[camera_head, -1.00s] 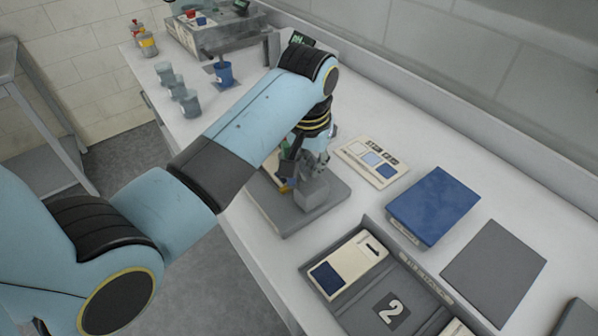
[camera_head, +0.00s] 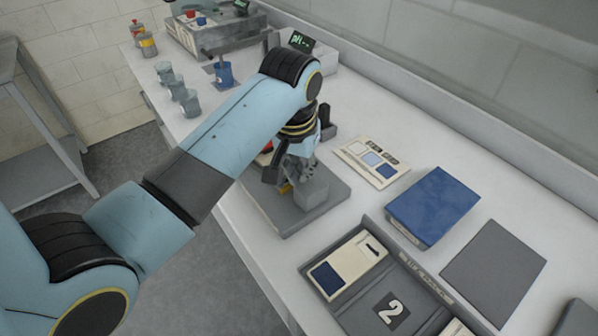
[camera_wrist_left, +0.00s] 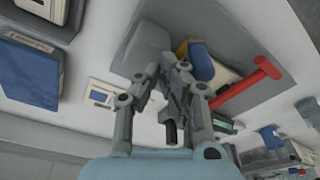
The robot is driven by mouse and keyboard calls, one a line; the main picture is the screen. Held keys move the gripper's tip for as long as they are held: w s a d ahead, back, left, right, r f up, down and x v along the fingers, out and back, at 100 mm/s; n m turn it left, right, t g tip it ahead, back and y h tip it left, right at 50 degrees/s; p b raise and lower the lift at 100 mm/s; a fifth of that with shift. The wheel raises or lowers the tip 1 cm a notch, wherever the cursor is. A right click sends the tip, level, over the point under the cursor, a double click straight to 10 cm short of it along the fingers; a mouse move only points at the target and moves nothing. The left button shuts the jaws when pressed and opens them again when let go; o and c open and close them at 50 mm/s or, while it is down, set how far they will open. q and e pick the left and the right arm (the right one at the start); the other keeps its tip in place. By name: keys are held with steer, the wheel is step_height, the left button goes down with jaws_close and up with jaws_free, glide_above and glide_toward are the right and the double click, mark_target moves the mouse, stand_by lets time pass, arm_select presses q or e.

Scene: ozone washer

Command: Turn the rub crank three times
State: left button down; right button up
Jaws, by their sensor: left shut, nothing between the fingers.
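The rub device has a grey base plate (camera_head: 322,205) on the white bench, with a grey block (camera_head: 312,193) on it. In the left wrist view a red T-shaped crank handle (camera_wrist_left: 245,84) sticks out over the plate, beside a blue and yellow part (camera_wrist_left: 200,62). My left gripper (camera_head: 296,176) is over the plate, pointing down, and hides much of the device. In the left wrist view its fingers (camera_wrist_left: 172,118) are shut and empty, apart from the red handle in that picture. My right gripper is not in view.
A cream card with swatches (camera_head: 372,162), a blue block (camera_head: 434,206) and a grey pad (camera_head: 494,266) lie to the right. A grey tray marked 2 (camera_head: 362,318) is in front. Several grey cups (camera_head: 177,89) and a blue cup (camera_head: 223,74) stand behind left.

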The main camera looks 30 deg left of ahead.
arm_select(q)
steer(key=shift+s+a, duration=0.85)
steer(key=shift+s, duration=0.05)
steer(key=shift+s+a, duration=0.25)
steer(key=shift+a, duration=0.3)
steer(key=shift+s+a, duration=0.2)
steer(key=shift+a, duration=0.35)
steer(key=shift+s, duration=0.1)
steer(key=shift+s+a, duration=0.1)
steer(key=shift+a, duration=1.15)
steer(key=shift+w+a, duration=0.2)
steer(key=shift+a, duration=0.4)
steer(key=shift+w+a, duration=0.15)
steer(key=shift+a, duration=0.4)
